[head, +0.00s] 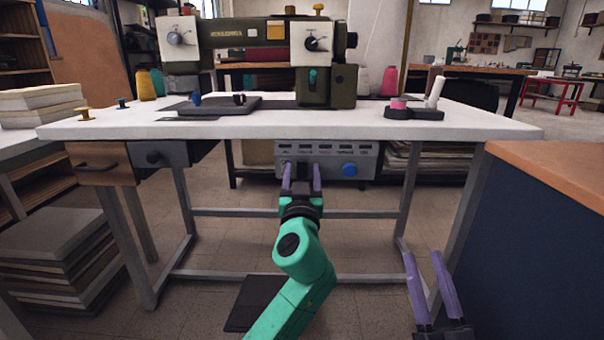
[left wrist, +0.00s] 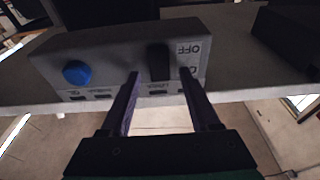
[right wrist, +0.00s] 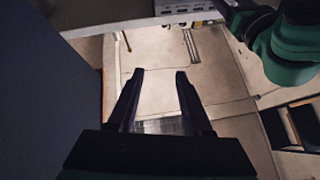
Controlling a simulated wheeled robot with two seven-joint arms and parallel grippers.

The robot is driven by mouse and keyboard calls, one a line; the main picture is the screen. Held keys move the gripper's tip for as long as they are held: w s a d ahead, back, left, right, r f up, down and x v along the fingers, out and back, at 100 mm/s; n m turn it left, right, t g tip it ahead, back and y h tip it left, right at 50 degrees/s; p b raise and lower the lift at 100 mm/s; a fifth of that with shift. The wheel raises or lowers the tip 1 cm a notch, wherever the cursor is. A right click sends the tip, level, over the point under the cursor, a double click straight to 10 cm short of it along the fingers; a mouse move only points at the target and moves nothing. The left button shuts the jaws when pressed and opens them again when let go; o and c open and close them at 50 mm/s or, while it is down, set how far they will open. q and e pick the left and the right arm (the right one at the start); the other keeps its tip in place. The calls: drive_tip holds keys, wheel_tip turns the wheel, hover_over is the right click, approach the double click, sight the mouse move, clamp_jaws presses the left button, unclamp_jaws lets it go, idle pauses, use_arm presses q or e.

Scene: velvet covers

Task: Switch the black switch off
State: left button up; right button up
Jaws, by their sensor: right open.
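The black switch (left wrist: 158,62) is on the front of a grey control box (head: 330,160) under the white table. In the left wrist view it is a dark upright bar beside an upside-down OFF label (left wrist: 194,49). A second label below OFF is partly covered by a finger. My left gripper (head: 302,180) is open in front of the box, its fingertips on either side of the switch in the left wrist view. Contact cannot be told. In the head view the switch is not clearly visible. My right gripper (head: 431,277) is open and empty, low at the right.
A blue knob (head: 349,170) sits on the box, right of my left gripper. The white tabletop (head: 350,125) above carries a sewing machine (head: 265,45). A drawer unit (head: 155,155) hangs at left. A dark blue cabinet (head: 540,230) stands beside my right gripper.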

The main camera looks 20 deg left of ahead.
use_arm(q)
drive_tip(key=shift+s, duration=0.1)
drive_tip(key=shift+s+d+f, duration=0.15)
drive_tip(key=shift+s, duration=0.1)
drive_tip(key=v, duration=1.3)
drive_tip(key=shift+s+p, duration=0.35)
drive_tip(key=shift+s, duration=0.05)
use_arm(e)
wheel_tip(320, 180, down, 7)
drive_tip(key=a+g+h, duration=0.1)
drive_tip(key=g, duration=0.1)
drive_tip(key=shift+w+f+m, duration=0.15)
drive_tip(key=shift+m, duration=0.25)
use_arm(q)
drive_tip(key=shift+f, duration=0.1)
